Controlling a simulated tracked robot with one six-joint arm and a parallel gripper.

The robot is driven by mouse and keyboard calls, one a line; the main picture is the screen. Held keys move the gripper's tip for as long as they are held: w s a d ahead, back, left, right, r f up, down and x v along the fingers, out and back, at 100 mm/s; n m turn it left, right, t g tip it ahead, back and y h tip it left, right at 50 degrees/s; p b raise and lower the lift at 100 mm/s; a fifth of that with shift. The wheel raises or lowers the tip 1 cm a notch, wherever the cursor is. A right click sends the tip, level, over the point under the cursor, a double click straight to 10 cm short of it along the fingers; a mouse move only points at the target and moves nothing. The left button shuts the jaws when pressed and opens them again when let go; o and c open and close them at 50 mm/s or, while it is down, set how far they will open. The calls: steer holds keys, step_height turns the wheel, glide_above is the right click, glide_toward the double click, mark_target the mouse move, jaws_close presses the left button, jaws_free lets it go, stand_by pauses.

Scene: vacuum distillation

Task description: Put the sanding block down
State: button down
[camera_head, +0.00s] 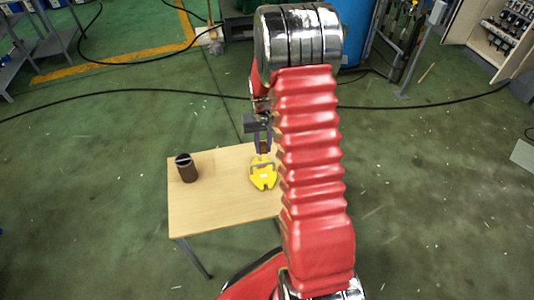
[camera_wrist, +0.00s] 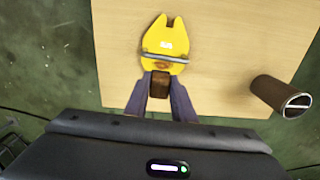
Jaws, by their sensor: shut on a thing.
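My gripper (camera_wrist: 161,90) is shut on a small brown block, which I take to be the sanding block (camera_wrist: 160,86). In the head view, my gripper (camera_head: 262,142) points down at the right part of the wooden table (camera_head: 215,205), with the brown block (camera_head: 264,148) between its fingers. I cannot tell whether the block touches the table. Part of the block is hidden by the fingers.
A yellow thing (camera_head: 263,175) with a grey bar lies on the table right beside the block; it also shows in the wrist view (camera_wrist: 165,40). A dark brown cylinder (camera_head: 186,168) stands at the table's left. The table's middle and front are clear.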

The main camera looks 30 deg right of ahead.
steer(key=w+a+r+n, duration=0.2)
steer(key=a+r, duration=0.4)
steer(key=a, duration=0.5)
steer(key=w+a+r+n, duration=0.2)
steer(key=a+r, duration=0.5)
steer(key=a, duration=0.4)
steer(key=shift+w+n, duration=0.3)
steer(key=shift+s, duration=0.1)
